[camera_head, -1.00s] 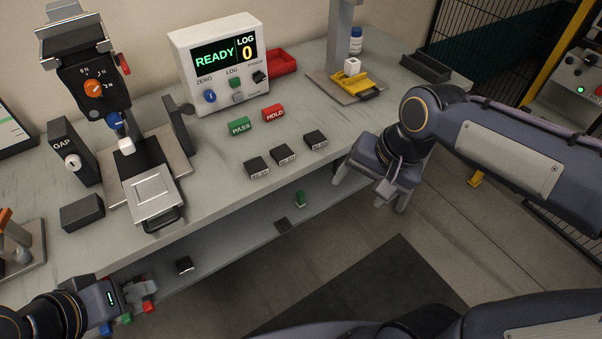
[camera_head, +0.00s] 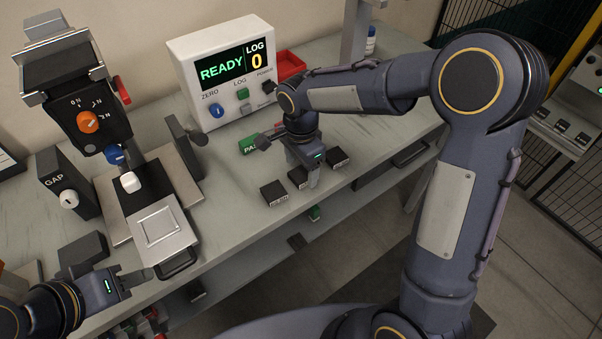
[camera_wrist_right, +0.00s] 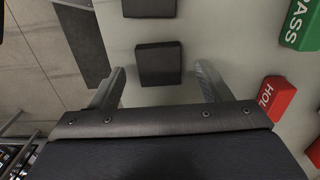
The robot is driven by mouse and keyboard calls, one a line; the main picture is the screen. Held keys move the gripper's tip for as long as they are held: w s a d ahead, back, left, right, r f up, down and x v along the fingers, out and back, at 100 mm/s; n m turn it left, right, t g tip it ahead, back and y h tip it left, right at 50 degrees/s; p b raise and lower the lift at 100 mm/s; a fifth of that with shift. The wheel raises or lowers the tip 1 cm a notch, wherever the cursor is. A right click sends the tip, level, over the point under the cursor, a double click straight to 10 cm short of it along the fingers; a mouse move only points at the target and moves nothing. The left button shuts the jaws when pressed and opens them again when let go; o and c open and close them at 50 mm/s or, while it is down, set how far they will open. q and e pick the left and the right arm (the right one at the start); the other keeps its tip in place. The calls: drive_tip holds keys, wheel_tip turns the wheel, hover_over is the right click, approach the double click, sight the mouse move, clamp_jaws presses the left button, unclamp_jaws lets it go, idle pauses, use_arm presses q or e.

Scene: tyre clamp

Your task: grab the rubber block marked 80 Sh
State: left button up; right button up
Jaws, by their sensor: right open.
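Three black rubber blocks stand in a row near the bench's front edge: a left one (camera_head: 273,193), a middle one (camera_head: 298,177), partly hidden by my gripper, and a right one (camera_head: 337,157). Their markings are too small to read. My right gripper (camera_head: 290,160) is open over the row. In the right wrist view, one block (camera_wrist_right: 158,63), apparently the middle one, lies ahead between the spread fingers of the gripper (camera_wrist_right: 161,84), not touched. Another block (camera_wrist_right: 148,7) is at the top edge. My left gripper (camera_head: 138,278) is low at the left; its opening is unclear.
A green PASS block (camera_head: 249,146) stands behind the row, partly covered by my arm. A red HOLD block (camera_wrist_right: 268,96) shows in the right wrist view. The readout box (camera_head: 222,68) stands behind; the clamp with its steel plate (camera_head: 158,227) is at left.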

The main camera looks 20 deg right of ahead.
drive_tip(key=shift+f, duration=0.85)
drive_tip(key=shift+c, duration=0.4)
drive_tip(key=c, duration=1)
drive_tip(key=shift+r, duration=0.1)
